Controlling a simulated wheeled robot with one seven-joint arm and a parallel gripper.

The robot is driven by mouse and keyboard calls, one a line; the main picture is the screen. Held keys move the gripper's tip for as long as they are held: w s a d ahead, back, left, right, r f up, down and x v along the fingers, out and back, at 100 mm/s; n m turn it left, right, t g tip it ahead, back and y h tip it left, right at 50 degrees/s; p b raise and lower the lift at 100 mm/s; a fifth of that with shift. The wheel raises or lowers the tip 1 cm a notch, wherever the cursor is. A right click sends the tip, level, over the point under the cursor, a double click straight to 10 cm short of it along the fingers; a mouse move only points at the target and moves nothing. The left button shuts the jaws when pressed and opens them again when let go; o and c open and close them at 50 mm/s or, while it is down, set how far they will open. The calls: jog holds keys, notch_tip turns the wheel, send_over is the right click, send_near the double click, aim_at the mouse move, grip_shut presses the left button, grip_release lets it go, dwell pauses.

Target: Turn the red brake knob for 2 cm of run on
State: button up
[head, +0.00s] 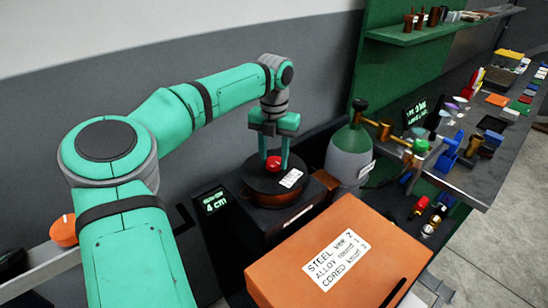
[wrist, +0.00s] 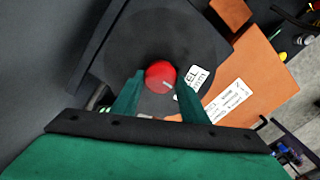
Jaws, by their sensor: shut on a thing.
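The red brake knob (head: 274,163) sits on top of a dark round turntable (head: 255,180) in the head view. In the wrist view the red knob (wrist: 160,75) has a pale line mark on its top. My gripper (head: 275,150) comes down from above with one finger on each side of the knob; it also shows in the wrist view (wrist: 158,98). It is shut on the knob. A small display (head: 215,202) left of the turntable reads "4 cm" on its lower line; the upper line is too small to read surely.
A large orange box (head: 370,245) with a printed label listing steel, alloy and cored settings stands in front right. A green and grey gas cylinder (head: 349,150) is close behind on the right. A bench (head: 480,175) with several small items lies farther right.

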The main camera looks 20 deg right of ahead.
aim_at(273, 161)
jog(key=m, duration=0.6)
jog(key=shift+w+a+m, duration=0.1)
jog(key=shift+w+m, duration=0.05)
jog(key=shift+m, duration=0.15)
dwell(0.5)
jog(key=o, duration=1)
jog(key=shift+o, duration=0.2)
jog(key=shift+r, duration=0.1)
notch_tip(273, 161, up, 11)
jog(key=shift+f, duration=0.25)
